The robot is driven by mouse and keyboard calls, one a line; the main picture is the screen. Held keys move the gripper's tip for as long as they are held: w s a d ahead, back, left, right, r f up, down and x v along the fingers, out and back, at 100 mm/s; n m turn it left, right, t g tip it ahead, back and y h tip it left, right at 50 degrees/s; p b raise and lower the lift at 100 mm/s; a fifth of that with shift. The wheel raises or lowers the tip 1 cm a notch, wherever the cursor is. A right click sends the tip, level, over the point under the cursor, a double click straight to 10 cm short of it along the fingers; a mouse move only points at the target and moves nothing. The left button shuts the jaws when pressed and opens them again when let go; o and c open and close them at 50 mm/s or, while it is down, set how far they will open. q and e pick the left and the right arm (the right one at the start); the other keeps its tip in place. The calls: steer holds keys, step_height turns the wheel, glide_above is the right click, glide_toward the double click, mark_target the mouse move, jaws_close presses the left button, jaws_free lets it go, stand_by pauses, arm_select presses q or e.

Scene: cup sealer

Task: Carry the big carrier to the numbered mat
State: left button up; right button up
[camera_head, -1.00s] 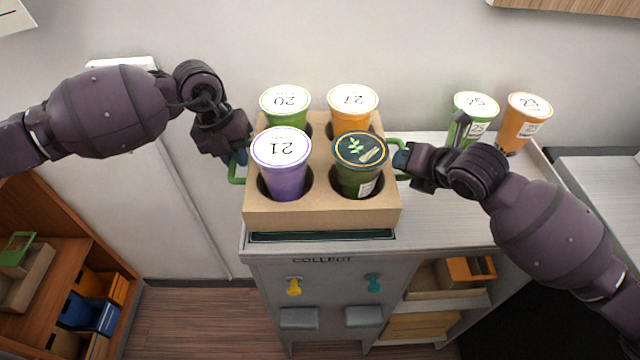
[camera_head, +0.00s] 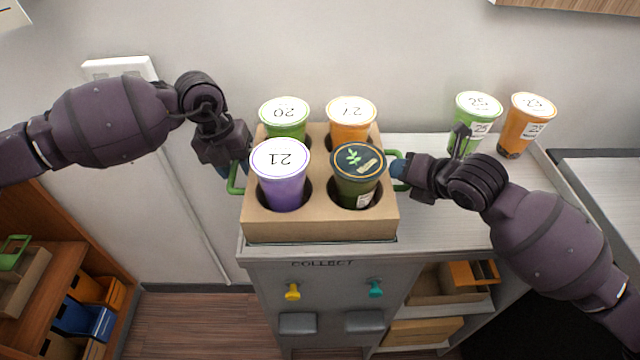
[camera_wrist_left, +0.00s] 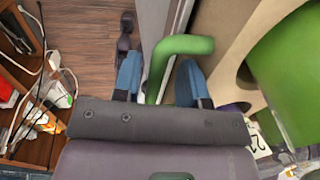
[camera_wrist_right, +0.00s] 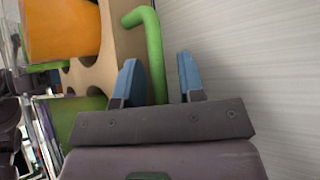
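The big carrier (camera_head: 320,226) is a tan cardboard box with green side handles. It appears to rest level on the counter's front part. It holds a green cup 20 (camera_head: 285,112), an orange cup 27 (camera_head: 351,113), a purple cup 21 (camera_head: 281,185) and a dark green leaf-lidded cup (camera_head: 357,175). My left gripper (camera_wrist_left: 160,85) is open around the left green handle (camera_wrist_left: 183,45). My right gripper (camera_wrist_right: 160,80) is open around the right green handle (camera_wrist_right: 153,45). Gaps show beside both handles. The mat is almost wholly hidden; no number is readable.
A green cup (camera_head: 476,125) and an orange cup (camera_head: 525,128) stand at the counter's back right. The counter (camera_head: 455,225) is clear right of the carrier. Yellow (camera_head: 292,292) and teal (camera_head: 375,289) knobs are on its front. A wooden shelf (camera_head: 60,290) stands lower left.

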steer(key=shift+a+r, duration=0.1)
arm_select(q)
step_height(320, 180, up, 8)
steer(key=a, duration=0.1)
steer(key=shift+a, duration=0.2)
arm_select(e)
steer(key=v, duration=1.2)
arm_select(q)
steer(key=shift+s+f, duration=0.1)
steer(key=shift+s, duration=0.05)
stand_by(0.5)
